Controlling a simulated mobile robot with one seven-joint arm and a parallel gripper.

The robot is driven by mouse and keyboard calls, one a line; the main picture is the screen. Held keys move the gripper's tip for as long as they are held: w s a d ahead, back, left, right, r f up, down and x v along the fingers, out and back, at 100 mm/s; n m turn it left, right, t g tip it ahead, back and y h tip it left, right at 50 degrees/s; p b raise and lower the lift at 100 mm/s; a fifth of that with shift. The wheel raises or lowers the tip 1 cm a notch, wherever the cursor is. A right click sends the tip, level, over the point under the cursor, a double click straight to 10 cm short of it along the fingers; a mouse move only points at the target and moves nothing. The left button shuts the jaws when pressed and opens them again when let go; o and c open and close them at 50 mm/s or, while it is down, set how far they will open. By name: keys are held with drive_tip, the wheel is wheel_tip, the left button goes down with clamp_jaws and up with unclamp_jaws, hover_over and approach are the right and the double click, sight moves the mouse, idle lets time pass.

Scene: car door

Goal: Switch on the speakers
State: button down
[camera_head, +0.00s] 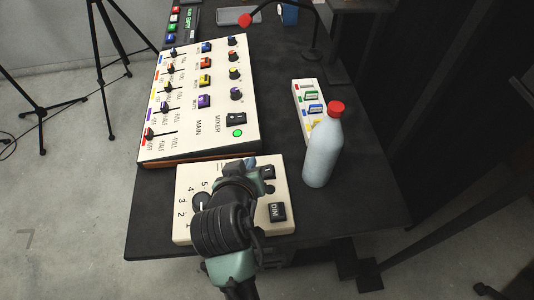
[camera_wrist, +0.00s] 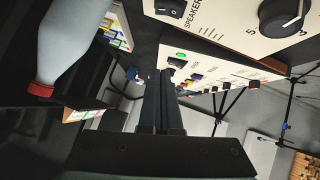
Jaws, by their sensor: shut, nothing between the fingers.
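The cream speaker box (camera_head: 184,228) sits at the near edge of the black table, largely covered by my arm. It has a numbered black knob (camera_head: 201,201), a black DIM button (camera_head: 277,211) and a black rocker switch (camera_head: 268,172) near its far right corner. In the wrist view the rocker switch (camera_wrist: 171,10) shows at the top beside the SPEAKER lettering, with the knob (camera_wrist: 284,14) to its right. My gripper (camera_wrist: 167,74) is shut and empty. In the head view my gripper (camera_head: 250,162) is over the box's far edge, left of the switch; contact cannot be told.
The cream mixer (camera_head: 215,130) with sliders, knobs and a lit green light (camera_head: 238,133) lies just beyond. A pale bottle with a red cap (camera_head: 323,150) stands right of the speaker box. A small button panel (camera_head: 299,100) is behind the bottle. Tripods stand at left.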

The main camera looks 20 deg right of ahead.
drive_tip(key=shift+s+d+f+g+p, duration=0.15)
drive_tip(key=shift+s+f+g+p, duration=0.15)
drive_tip(key=shift+s, duration=0.2)
drive_tip(key=shift+s+d+f+g+p, duration=0.1)
drive_tip(key=shift+s+f+g+p, duration=0.15)
drive_tip(key=shift+s, duration=0.25)
drive_tip(key=shift+w+f, duration=0.1)
drive_tip(key=shift+f, duration=0.05)
hover_over(269, 166)
drive_tip(key=s+a, duration=0.3)
drive_tip(key=f, duration=0.6)
drive_tip(key=shift+w+f+b, duration=0.1)
drive_tip(key=shift+w+b, duration=0.1)
drive_tip(key=shift+b, duration=0.2)
drive_tip(key=f, duration=0.1)
drive_tip(key=d+f, duration=0.1)
drive_tip(key=f, duration=0.1)
drive_tip(key=shift+f, duration=0.1)
drive_tip(key=shift+d+f, duration=0.2)
drive_tip(key=shift+f, duration=0.25)
